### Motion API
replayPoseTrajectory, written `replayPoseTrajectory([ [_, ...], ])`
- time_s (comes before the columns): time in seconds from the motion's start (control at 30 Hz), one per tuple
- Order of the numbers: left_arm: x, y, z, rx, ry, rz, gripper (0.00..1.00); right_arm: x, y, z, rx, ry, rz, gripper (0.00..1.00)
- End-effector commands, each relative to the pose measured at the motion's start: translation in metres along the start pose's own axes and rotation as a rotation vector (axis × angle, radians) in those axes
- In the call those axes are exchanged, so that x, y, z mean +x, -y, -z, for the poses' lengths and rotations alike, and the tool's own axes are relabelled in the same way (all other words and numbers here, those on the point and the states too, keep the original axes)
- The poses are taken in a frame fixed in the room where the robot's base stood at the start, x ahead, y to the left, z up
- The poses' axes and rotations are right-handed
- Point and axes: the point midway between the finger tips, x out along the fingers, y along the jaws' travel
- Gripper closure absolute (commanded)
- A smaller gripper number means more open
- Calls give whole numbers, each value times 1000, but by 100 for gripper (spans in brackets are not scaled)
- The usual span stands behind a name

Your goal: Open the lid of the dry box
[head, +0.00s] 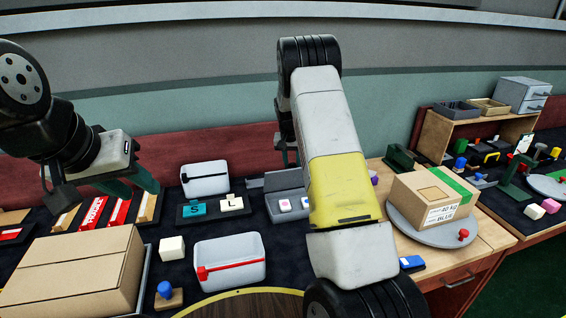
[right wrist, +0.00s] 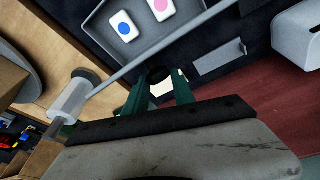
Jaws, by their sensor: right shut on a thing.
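The dry box (head: 280,214) is a grey box, partly hidden by my right arm in the head view. Its inside shows, with small white blocks bearing coloured dots. In the right wrist view, the grey box (right wrist: 100,28) holds a blue-dotted and a pink-dotted block. A thin grey edge, seemingly the raised lid (right wrist: 190,35), crosses in front of it. My right gripper (right wrist: 160,84) has green fingers shut around a dark round knob at this edge. My left gripper (head: 130,184) hangs apart from the box, over the left side of the bench, its green fingers spread and empty.
A white bin with a red handle (head: 230,265), another white bin (head: 204,178) and a letter block holder (head: 210,208) stand left of the box. A cardboard carton (head: 432,197) rests on a round grey turntable (head: 408,232) at right. A large carton (head: 75,270) fills the front left.

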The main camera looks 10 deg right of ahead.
Motion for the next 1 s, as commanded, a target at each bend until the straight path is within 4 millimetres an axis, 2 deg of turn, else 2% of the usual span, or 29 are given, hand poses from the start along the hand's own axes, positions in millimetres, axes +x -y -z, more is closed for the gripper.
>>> replayPoseTrajectory([
  [0.03,0,0,0,0,0,0,64,2,12,4,-5,-2,12,100],
  [0.5,0,0,0,0,0,0,64,22,32,42,-6,4,14,100],
  [1.0,0,0,0,0,0,0,64,35,40,55,-6,4,15,100],
])
